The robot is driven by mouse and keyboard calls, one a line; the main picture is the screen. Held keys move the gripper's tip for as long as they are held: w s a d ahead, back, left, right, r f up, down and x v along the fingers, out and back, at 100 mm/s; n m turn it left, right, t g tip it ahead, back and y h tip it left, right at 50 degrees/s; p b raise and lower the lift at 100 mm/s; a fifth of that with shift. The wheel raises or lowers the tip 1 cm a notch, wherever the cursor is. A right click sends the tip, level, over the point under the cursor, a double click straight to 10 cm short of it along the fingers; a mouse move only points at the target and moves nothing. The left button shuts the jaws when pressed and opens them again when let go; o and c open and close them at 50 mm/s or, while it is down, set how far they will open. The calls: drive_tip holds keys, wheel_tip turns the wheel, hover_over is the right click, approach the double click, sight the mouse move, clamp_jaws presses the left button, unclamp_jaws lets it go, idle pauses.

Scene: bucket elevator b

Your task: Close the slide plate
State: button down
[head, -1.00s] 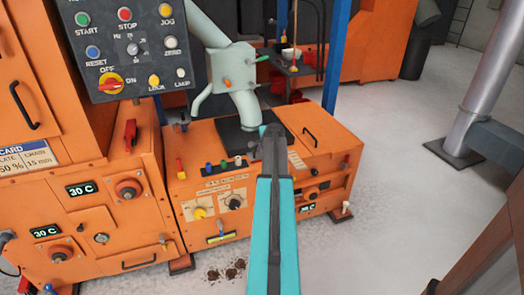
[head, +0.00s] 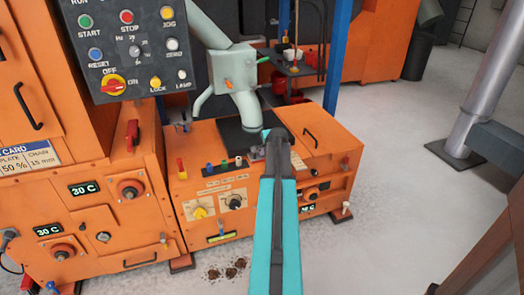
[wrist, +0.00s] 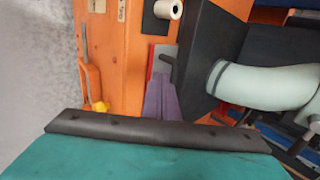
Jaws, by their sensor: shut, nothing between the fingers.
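A small grey plate (wrist: 158,58) with a dark bent handle (wrist: 168,68) lies on the orange machine top in the wrist view, beside the black pad. It looks like the slide plate; how far it is slid cannot be told. My gripper (wrist: 163,84) is shut and empty, its purple-grey fingers pointing at the handle from just below it in the picture. Whether they touch is unclear. In the head view my gripper (head: 275,134) is over the machine top beside the pad, and my arm hides most of the plate area.
A pale green spout (head: 245,112) comes down onto the black pad (head: 238,138), close to my gripper. Knobs and coloured buttons line the orange machine (head: 330,165). A control panel (head: 135,50) stands at upper left. The floor at right is open up to a grey post (head: 480,90).

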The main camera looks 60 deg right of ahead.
drive_tip(key=v, duration=1)
drive_tip(key=shift+s, duration=0.2)
drive_tip(key=shift+w, duration=0.1)
